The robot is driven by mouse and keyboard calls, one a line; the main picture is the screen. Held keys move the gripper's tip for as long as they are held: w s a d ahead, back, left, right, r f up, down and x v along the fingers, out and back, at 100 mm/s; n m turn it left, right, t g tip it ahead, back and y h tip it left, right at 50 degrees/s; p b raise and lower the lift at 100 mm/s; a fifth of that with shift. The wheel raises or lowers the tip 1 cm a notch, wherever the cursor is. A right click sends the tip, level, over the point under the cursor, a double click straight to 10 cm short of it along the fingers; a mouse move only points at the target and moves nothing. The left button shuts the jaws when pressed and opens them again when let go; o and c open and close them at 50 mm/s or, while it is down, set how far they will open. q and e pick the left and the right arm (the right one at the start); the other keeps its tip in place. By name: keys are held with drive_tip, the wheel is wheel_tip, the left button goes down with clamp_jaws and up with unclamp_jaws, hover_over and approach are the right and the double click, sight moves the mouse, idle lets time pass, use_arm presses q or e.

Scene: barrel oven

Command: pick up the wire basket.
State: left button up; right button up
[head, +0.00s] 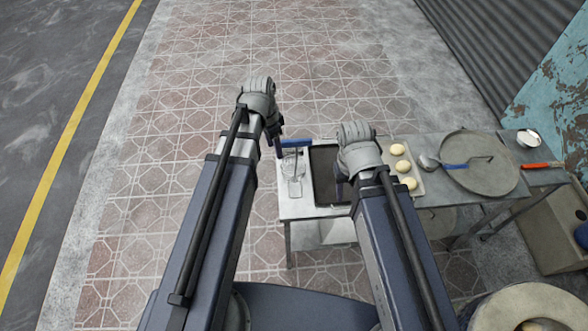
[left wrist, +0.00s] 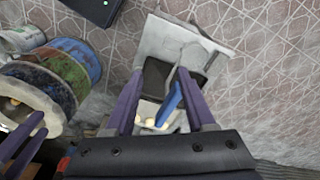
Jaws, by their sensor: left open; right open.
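The wire basket (head: 292,172) is thin and pale and rests at the left end of the metal table (head: 298,207). A blue handle (head: 295,143) shows at its far side; it also shows in the left wrist view (left wrist: 172,104), where the basket's wires are hard to make out. My left gripper (head: 279,150) is close to the handle, and its jaws are open. In the left wrist view the blue handle appears between the purple fingers of the left gripper (left wrist: 161,78); contact cannot be told. My right gripper (head: 341,189) is open over the dark pan, its fingers mostly hidden by its wrist.
A dark rectangular pan (head: 327,174) lies right of the basket. A tray (head: 419,188) holds pale dough balls (head: 398,150). Further right are a ladle (head: 428,162), a round board (head: 482,180) and a red-handled tool (head: 540,165). Barrels (left wrist: 70,70) show in the left wrist view. The tiled floor left of the table is clear.

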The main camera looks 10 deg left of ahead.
use_arm(q)
drive_tip(key=shift+w+a+r+m+h, duration=0.1)
drive_tip(key=shift+w+m, duration=0.4)
drive_tip(key=shift+m, duration=0.35)
drive_tip(key=shift+w+d+f+m+h, duration=0.1)
drive_tip(key=shift+w+m, duration=0.45)
drive_tip(key=shift+m, duration=0.35)
drive_tip(key=shift+w+a+r+m+h, duration=0.1)
drive_tip(key=shift+w+m, duration=0.4)
drive_tip(key=shift+m, duration=0.35)
drive_tip(key=shift+w, duration=0.1)
